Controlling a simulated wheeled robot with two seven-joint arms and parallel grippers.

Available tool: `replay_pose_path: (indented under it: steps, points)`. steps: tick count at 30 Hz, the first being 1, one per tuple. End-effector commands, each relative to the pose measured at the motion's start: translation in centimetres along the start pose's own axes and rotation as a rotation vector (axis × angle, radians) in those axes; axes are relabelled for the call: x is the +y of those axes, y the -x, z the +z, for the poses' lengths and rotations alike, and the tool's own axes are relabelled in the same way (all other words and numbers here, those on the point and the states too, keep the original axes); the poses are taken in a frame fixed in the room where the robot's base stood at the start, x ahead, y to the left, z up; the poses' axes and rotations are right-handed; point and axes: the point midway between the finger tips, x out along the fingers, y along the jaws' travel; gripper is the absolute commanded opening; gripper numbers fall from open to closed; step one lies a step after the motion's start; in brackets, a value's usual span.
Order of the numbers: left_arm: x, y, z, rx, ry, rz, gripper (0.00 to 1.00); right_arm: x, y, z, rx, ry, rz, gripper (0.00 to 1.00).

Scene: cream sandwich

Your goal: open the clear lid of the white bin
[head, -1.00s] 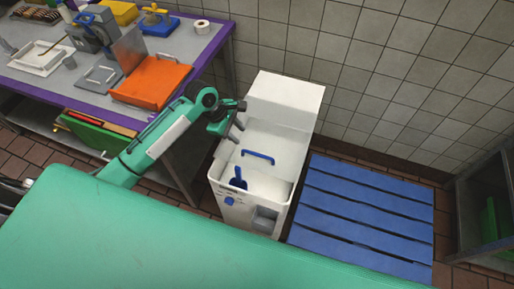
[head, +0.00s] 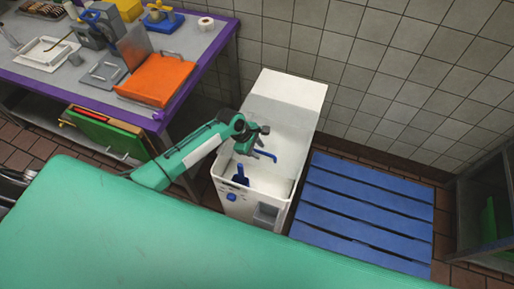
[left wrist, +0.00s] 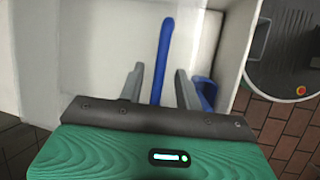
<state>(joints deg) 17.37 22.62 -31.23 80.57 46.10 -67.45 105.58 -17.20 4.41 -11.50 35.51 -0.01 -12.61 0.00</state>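The white bin (head: 284,97) stands on the floor beside the table, and its clear lid (head: 283,138) appears closed. The lid's blue handle (head: 268,157) is partly hidden behind my left gripper (head: 246,148). In the left wrist view, the blue handle (left wrist: 164,45) runs lengthwise between the two grey fingers of my left gripper (left wrist: 160,75). The fingers are apart, with gaps on both sides of the handle. A blue scoop (head: 240,176) shows at the front of the bin, and a blue part shows right of the fingers (left wrist: 206,92). My right gripper is not in view.
A blue slatted pallet (head: 365,210) lies right of the bin. A purple-edged table (head: 215,50) with an orange board (head: 158,80) stands at the left. The tiled wall (head: 390,80) is behind the bin. A dark-framed cabinet (head: 475,230) is at the right.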

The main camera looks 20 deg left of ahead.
Motion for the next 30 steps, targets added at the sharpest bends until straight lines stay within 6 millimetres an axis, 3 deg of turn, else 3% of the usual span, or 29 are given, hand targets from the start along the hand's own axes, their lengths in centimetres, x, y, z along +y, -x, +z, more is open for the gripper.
replay_pose_path:
  steps: [6, 12, 22, 30]
  points:
    - [0.0, 0.0, 0.0, 0.0, 0.0, 0.0, 0.34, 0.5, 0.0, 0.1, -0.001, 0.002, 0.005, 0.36]
    - [0.0, 0.0, 0.0, 0.001, 0.0, 0.0, 0.0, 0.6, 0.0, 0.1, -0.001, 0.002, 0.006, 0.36]
    - [0.8, -0.1, -0.1, 0.001, 0.002, 0.001, 0.0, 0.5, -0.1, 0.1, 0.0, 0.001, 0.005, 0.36]
    - [5.7, -1.2, -0.4, -0.001, 0.002, 0.002, 0.0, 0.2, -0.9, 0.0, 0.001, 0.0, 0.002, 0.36]
